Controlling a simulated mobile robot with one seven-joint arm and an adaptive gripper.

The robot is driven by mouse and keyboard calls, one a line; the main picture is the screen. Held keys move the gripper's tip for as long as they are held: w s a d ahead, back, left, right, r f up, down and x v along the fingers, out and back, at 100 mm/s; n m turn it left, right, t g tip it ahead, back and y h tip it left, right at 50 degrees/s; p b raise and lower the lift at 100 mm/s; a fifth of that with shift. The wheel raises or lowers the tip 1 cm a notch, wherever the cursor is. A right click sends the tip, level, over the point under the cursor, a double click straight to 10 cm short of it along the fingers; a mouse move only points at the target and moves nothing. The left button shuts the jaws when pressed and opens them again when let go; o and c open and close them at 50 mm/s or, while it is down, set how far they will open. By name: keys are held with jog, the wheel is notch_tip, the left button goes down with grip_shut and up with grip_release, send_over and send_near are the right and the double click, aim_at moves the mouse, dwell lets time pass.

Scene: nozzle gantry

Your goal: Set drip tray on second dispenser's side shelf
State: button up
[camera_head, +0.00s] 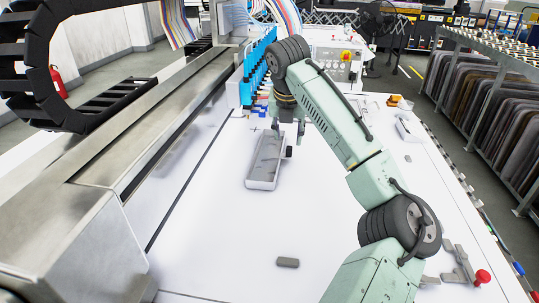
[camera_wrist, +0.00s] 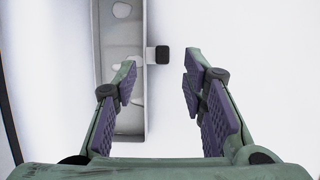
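A long pale tray with a grey inside, which looks like the drip tray (camera_head: 262,181), lies on the white table. In the wrist view the tray (camera_wrist: 138,121) runs along the left, with pale spots inside and a small black block (camera_wrist: 163,55) at its right wall. My gripper (camera_wrist: 160,82) is open and empty. Its left finger overlaps the tray in the picture; its right finger is over bare white table. In the head view my gripper (camera_head: 288,134) is at the tray's far right end. A row of blue dispenser nozzles (camera_head: 246,90) stands behind. I cannot make out the side shelf.
A metal gantry beam (camera_head: 110,165) runs along the left of the white table (camera_head: 215,235). A small grey block (camera_head: 287,262) lies near the front. Grey parts and a red knob (camera_head: 482,276) are at the right front. The table between is mostly clear.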

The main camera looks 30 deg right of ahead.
aim_at(289, 147)
jog(key=p+x, duration=0.2)
jog(key=x, duration=0.3)
jog(key=shift+d+f, duration=0.1)
jog(key=shift+f, duration=0.25)
jog(key=shift+c, duration=0.2)
grip_shut()
dwell(0.5)
